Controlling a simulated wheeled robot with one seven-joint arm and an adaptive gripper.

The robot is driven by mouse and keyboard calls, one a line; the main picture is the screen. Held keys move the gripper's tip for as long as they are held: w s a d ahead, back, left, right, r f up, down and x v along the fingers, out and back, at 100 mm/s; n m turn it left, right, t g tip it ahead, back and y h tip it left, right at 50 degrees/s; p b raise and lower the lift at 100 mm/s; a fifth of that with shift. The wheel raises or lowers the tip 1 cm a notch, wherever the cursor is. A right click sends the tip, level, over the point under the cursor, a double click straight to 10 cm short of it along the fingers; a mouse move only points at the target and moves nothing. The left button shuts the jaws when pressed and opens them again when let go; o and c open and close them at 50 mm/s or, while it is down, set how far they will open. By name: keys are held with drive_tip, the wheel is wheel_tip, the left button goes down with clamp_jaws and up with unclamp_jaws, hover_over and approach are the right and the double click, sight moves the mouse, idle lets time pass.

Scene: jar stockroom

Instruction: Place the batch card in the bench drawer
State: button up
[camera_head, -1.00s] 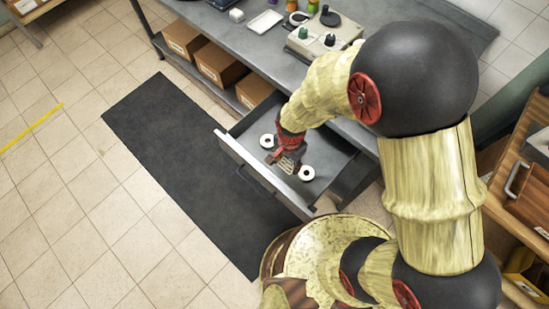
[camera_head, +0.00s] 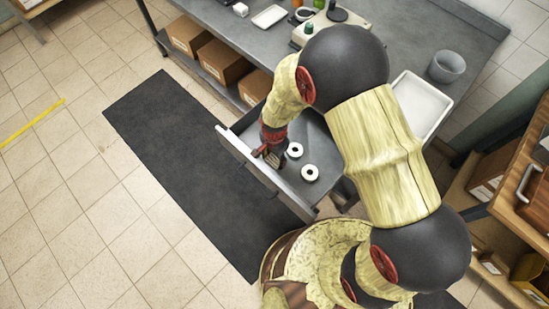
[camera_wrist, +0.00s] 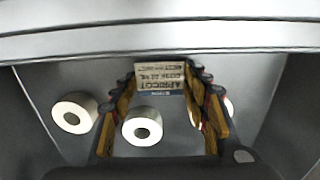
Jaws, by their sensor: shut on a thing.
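The bench drawer (camera_head: 316,137) is pulled open beneath the bench; its front panel (camera_head: 248,160) faces the dark mat. My gripper (camera_head: 269,153) is over the drawer, close behind the front panel. In the wrist view my gripper (camera_wrist: 162,78) is shut on the batch card (camera_wrist: 160,76), a small pale label with a blue strip and printed letters reading "APRICOT". The card lies between the fingertips, in front of the drawer's front wall (camera_wrist: 190,45). I cannot tell whether it touches the drawer floor. In the head view the card is too small to make out clearly.
White rings lie in the drawer: one (camera_head: 294,150) beside my gripper, another (camera_head: 310,172) further right. In the wrist view one ring (camera_wrist: 142,127) is below the card, one (camera_wrist: 73,115) at left, and another partly hidden behind the right finger. A white tray (camera_head: 422,104) stands on the bench.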

drive_tip(key=shift+r, duration=0.1)
drive_tip(key=o, duration=1.1)
wheel_tip(320, 180, up, 12)
drive_tip(key=p, duration=0.3)
wheel_tip(320, 180, up, 11)
drive_tip(key=n+t, duration=0.1)
drive_tip(key=n, duration=0.1)
hover_over(275, 160)
drive_tip(key=w+d, duration=0.2)
drive_tip(key=d, duration=0.2)
drive_tip(key=s+d+r+n+t, duration=0.1)
drive_tip(key=d+r, duration=0.5)
drive_tip(key=r, duration=0.3)
drive_tip(key=s+d+r+n+t, duration=0.1)
drive_tip(key=s+d+r, duration=0.2)
drive_tip(key=s+r, duration=0.1)
drive_tip(key=s+d+r+n+t, duration=0.1)
drive_tip(key=s+d+r+n, duration=0.1)
drive_tip(key=s+d+r, duration=0.2)
drive_tip(key=s+d+r+n+t, duration=0.1)
drive_tip(key=s+d+r+n, duration=0.1)
drive_tip(key=s+r, duration=0.3)
drive_tip(key=shift+s+d+r+t, duration=0.25)
drive_tip(key=shift+d+r, duration=0.25)
drive_tip(key=shift+d, duration=0.3)
